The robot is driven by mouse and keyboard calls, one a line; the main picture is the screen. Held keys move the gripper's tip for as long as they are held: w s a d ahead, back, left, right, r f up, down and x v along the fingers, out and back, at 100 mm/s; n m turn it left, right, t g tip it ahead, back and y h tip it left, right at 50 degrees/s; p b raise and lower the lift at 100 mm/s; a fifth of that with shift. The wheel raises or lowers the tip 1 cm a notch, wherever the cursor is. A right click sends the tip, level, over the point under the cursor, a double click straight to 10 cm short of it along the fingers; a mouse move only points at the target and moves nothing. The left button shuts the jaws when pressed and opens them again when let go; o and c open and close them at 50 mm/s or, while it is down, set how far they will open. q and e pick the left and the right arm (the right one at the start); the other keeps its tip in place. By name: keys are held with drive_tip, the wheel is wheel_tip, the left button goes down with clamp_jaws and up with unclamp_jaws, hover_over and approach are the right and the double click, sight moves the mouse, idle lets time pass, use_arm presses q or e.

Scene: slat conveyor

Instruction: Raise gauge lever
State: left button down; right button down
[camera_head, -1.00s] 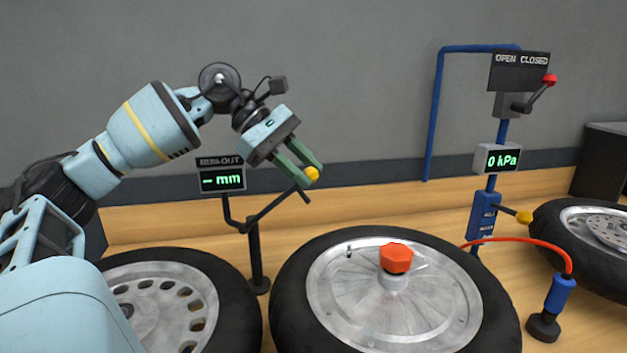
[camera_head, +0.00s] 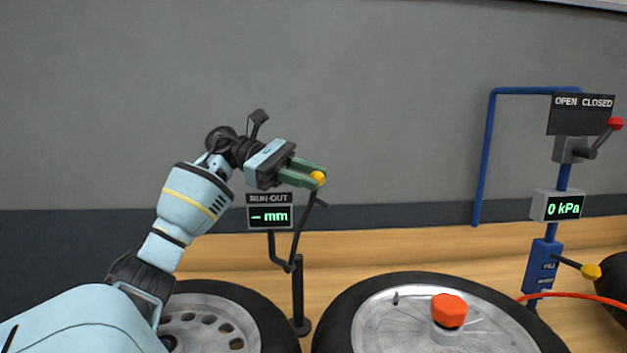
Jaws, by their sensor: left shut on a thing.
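The gauge lever (camera_head: 303,232) is a thin dark rod with a yellow knob (camera_head: 318,179) at its upper end, on the dark run-out gauge stand (camera_head: 298,290). It points steeply upward, tilted a little to the right. My left gripper (camera_head: 312,175) comes in from the left and its green fingers are shut on the yellow knob. The run-out display (camera_head: 269,216) beside the lever reads "– mm". My right gripper is not in view.
A wheel with a red hub knob (camera_head: 449,310) lies front right of the gauge. Another wheel (camera_head: 215,325) is partly behind my arm. A blue stand with a 0 kPa display (camera_head: 558,206), an OPEN/CLOSED sign (camera_head: 582,114) and a red-knobbed lever (camera_head: 615,124) is at right.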

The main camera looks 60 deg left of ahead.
use_arm(q)
drive_tip(key=shift+r, duration=0.1)
drive_tip(key=c, duration=1.3)
unclamp_jaws()
drive_tip(key=shift+a, duration=0.2)
drive_tip(key=shift+o, duration=0.8)
drive_tip(key=shift+s, duration=0.1)
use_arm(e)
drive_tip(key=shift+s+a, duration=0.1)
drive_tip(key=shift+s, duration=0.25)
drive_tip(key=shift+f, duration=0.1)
use_arm(q)
drive_tip(key=b+v, duration=0.1)
drive_tip(key=v, duration=0.6)
drive_tip(key=shift+s+a, duration=0.25)
drive_tip(key=shift+a, duration=0.05)
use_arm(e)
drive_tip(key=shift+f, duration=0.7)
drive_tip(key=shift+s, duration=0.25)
